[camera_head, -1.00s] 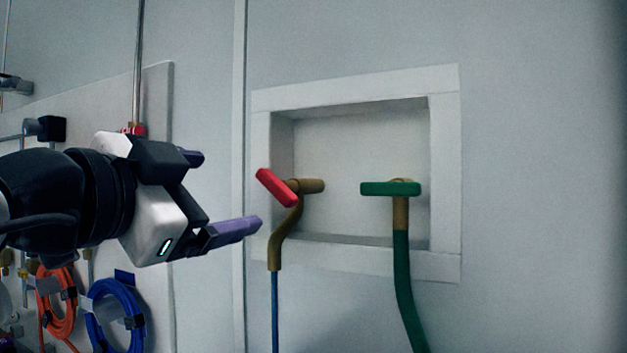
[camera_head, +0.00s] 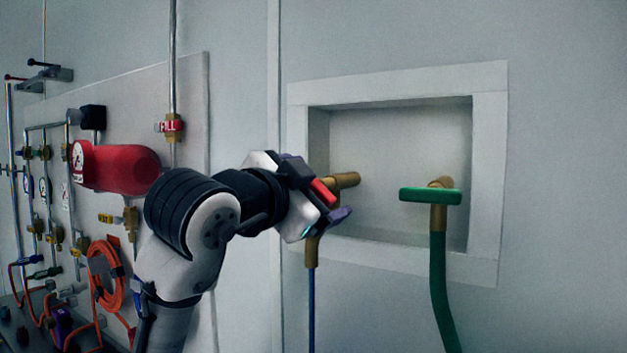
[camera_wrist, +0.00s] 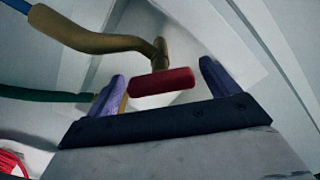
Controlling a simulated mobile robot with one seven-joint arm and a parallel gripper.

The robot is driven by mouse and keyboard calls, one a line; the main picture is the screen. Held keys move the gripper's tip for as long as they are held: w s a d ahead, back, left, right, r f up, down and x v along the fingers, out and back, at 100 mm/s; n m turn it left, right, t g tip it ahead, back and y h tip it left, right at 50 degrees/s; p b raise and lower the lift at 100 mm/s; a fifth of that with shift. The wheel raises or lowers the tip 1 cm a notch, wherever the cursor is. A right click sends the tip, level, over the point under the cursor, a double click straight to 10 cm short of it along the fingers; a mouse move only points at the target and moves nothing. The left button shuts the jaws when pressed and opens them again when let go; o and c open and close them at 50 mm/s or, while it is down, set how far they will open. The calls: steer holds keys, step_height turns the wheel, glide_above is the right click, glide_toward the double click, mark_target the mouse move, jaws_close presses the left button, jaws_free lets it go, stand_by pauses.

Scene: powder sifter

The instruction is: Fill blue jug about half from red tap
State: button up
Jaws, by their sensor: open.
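The red tap handle (camera_head: 323,191) is a tilted red bar on a brass tap body (camera_head: 346,180), at the left of a white wall recess. It also shows in the wrist view (camera_wrist: 161,82). My gripper (camera_head: 322,188) is open around the handle. In the wrist view, the gripper's purple fingers (camera_wrist: 162,72) stand one on each side of the handle, with gaps visible. The tap's curved brass spout (camera_wrist: 85,38) runs to a thin blue hose (camera_head: 311,300) hanging down. The blue jug is in neither view.
A tap with a green handle (camera_head: 430,195) and green hose (camera_head: 440,290) is to the right in the recess. The recess frame (camera_head: 490,180) surrounds both taps. At left, a panel carries a red cylinder (camera_head: 120,166), pipes and coiled orange hose (camera_head: 105,275).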

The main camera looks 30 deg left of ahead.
steer(key=shift+c, duration=0.2)
steer(key=c, duration=0.9)
steer(key=shift+c, duration=0.2)
steer(key=shift+n, duration=0.3)
steer(key=n+b, duration=0.1)
steer(key=n, duration=0.3)
steer(key=shift+n+b, duration=0.3)
steer(key=shift+n, duration=1.3)
steer(key=o, duration=1)
